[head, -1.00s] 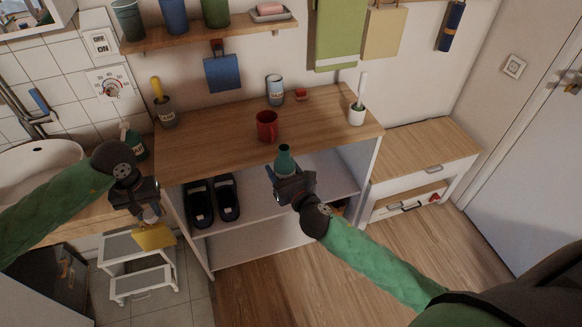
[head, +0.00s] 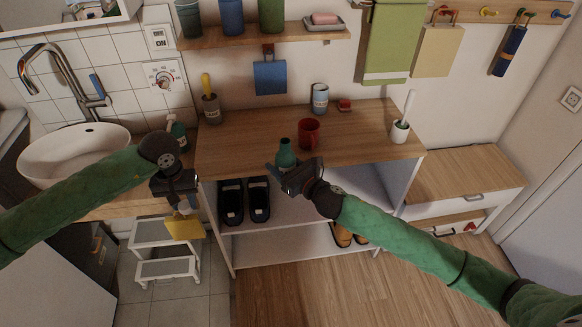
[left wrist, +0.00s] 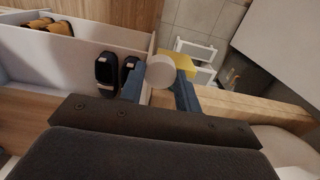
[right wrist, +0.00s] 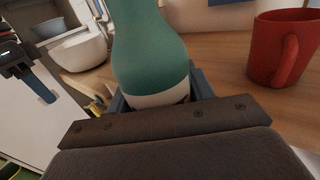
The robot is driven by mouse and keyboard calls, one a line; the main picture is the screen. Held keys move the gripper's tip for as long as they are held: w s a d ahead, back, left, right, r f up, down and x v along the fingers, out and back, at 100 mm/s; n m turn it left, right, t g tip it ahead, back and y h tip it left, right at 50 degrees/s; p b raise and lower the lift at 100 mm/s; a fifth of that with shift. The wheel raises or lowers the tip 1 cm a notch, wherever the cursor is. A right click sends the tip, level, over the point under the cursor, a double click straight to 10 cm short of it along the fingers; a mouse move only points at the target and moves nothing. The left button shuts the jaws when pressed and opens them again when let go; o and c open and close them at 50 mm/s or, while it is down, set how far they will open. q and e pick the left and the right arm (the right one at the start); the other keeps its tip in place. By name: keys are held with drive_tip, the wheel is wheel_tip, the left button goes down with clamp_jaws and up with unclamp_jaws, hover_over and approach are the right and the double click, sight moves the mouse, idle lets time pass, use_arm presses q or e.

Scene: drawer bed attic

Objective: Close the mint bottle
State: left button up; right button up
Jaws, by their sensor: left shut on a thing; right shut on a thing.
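The mint bottle (head: 286,155) is a teal, narrow-necked bottle with a pale band at its base, and its neck looks uncapped. My right gripper (head: 288,177) is shut on its lower part and holds it upright in front of the wooden shelf top; the bottle also fills the middle of the right wrist view (right wrist: 150,50). My left gripper (head: 181,207) is shut on a small white round cap (left wrist: 160,72), apart from the bottle and to its left, lower down. The cap's underside is hidden.
A red mug (head: 309,133) stands on the shelf top (head: 250,150), just right of the bottle. A teal dispenser (head: 177,133) stands by the sink (head: 75,155). A white step stool (head: 150,235) with a yellow item (head: 186,227) is below the left gripper. Space between the grippers looks free.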

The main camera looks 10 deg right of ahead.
drive_tip(key=shift+w+a+r+n+g+y, duration=0.15)
drive_tip(key=shift+w+a+n+g+y, duration=0.35)
drive_tip(key=shift+a, duration=0.45)
drive_tip(key=shift+w, duration=0.1)
use_arm(q)
drive_tip(key=shift+w+r, duration=0.15)
drive_tip(key=shift+r, duration=0.05)
drive_tip(key=w+d+r+m, duration=0.1)
drive_tip(key=w+d+r, duration=0.3)
drive_tip(key=d+r, duration=0.35)
drive_tip(key=w+d+r+m, duration=0.1)
drive_tip(key=w+d+r, duration=0.3)
drive_tip(key=d+r, duration=0.4)
drive_tip(key=d+r+m, duration=0.4)
drive_tip(key=d+m, duration=0.2)
drive_tip(key=d, duration=0.5)
drive_tip(key=shift+w+d+r, duration=0.2)
drive_tip(key=shift+d+r, duration=0.1)
drive_tip(key=shift+d, duration=0.1)
